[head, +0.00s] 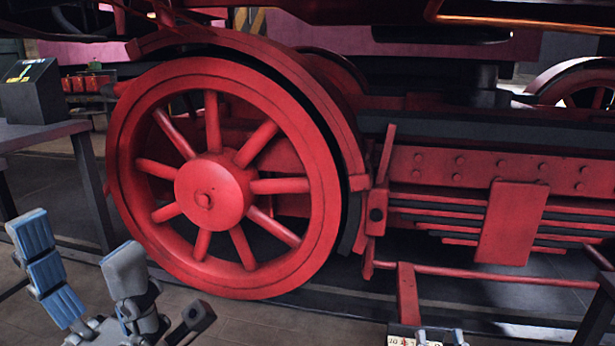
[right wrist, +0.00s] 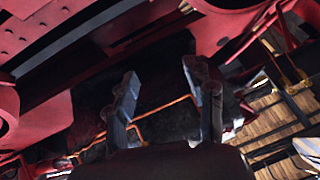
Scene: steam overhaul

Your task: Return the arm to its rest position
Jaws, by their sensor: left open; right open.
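My left gripper (head: 78,245) is at the lower left of the head view, its blue-grey padded fingers spread wide with nothing between them. The arm links behind both grippers are mostly out of view.
The red frame with a riveted beam (head: 455,168) fills the right side. A dark table (head: 45,132) at the left carries a black display box (head: 30,92). A small numbered plate (head: 402,341) is at the bottom edge. Floor shows below the wheel.

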